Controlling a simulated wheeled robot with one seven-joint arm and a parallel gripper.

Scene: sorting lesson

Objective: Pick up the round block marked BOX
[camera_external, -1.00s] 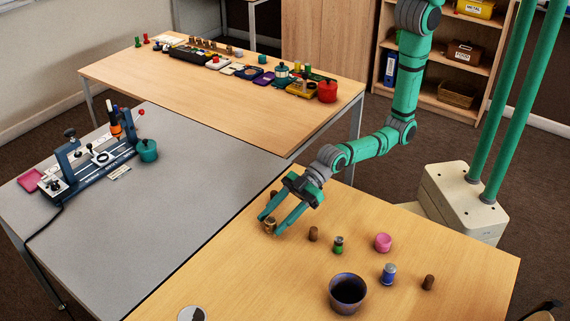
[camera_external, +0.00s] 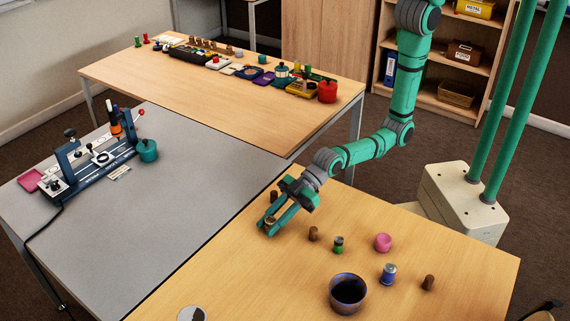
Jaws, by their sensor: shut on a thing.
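My gripper (camera_external: 267,227) is low over the near wooden table (camera_external: 240,275), at its left part. Its two green fingers are shut on a small tan round block (camera_external: 270,221), partly hidden between them. No marking on it can be read at this size, and I cannot tell whether it touches the table. Small brown round blocks stand nearby: one (camera_external: 274,196) just behind the gripper, one (camera_external: 313,234) to its right, and one (camera_external: 428,282) farther right. No marking on them is legible.
Right of the gripper are a green spool (camera_external: 338,245), a pink pot (camera_external: 383,242), a blue spool (camera_external: 388,273) and a dark bowl (camera_external: 346,292). A black-and-white disc (camera_external: 192,314) lies at the front edge. The table between disc and gripper is clear.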

